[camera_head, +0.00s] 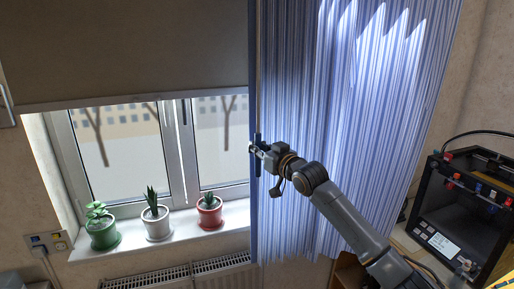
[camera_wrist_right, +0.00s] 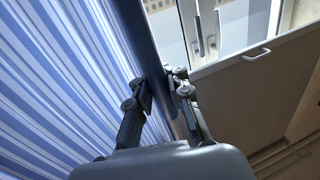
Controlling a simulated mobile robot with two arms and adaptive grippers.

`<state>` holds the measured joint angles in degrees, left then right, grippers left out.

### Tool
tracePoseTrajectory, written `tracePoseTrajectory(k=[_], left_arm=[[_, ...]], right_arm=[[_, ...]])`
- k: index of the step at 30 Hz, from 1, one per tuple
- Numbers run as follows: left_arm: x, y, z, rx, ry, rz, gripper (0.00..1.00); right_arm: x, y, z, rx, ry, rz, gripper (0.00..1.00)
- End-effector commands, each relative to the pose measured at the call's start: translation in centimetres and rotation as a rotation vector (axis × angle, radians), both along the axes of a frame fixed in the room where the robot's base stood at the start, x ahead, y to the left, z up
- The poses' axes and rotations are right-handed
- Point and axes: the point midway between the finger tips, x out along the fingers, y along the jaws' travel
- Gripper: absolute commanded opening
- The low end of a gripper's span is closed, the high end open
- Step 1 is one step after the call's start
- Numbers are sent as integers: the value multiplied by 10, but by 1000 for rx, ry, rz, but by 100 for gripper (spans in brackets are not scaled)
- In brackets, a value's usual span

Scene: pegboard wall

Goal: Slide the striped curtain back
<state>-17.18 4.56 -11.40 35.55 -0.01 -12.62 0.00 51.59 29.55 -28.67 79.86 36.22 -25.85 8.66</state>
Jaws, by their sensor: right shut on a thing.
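The blue and white striped curtain (camera_head: 345,130) hangs over the right side of the window, with a dark blue bar or hem (camera_head: 254,190) along its left edge. My right gripper (camera_head: 256,148) is at this left edge, about halfway up, and is shut on it. In the right wrist view the fingers of my right gripper (camera_wrist_right: 160,90) stand on both sides of the dark edge (camera_wrist_right: 140,40), with the striped cloth (camera_wrist_right: 65,80) to the left. The left gripper is in neither view.
A blind (camera_head: 125,50) covers the upper window. A green pot (camera_head: 104,236), a white pot (camera_head: 157,228) and a red pot (camera_head: 210,217) with plants stand on the sill (camera_head: 180,235). A radiator (camera_head: 185,275) is below. A black 3D printer (camera_head: 460,215) stands at the right.

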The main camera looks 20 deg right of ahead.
Motion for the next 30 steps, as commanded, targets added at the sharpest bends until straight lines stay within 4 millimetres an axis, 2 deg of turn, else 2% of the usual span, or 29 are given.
tracePoseTrajectory(k=[1,4,5,6,9,18,22,26,30], left_arm=[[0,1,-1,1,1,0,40],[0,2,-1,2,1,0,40],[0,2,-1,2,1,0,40],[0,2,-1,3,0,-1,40],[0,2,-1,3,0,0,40],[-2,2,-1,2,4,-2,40],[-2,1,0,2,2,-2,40],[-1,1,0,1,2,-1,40],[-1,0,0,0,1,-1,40]], right_arm=[[0,2,-12,-7,23,2,0],[0,2,-12,-8,23,2,0],[0,2,-12,-8,23,2,15],[0,2,-12,-8,22,2,24],[0,1,-9,-6,17,1,41],[-1,0,-5,-4,9,1,41],[-7,-2,-5,-4,8,0,41],[-24,-7,-5,-5,8,1,41],[-49,-15,-5,-7,8,0,41]])
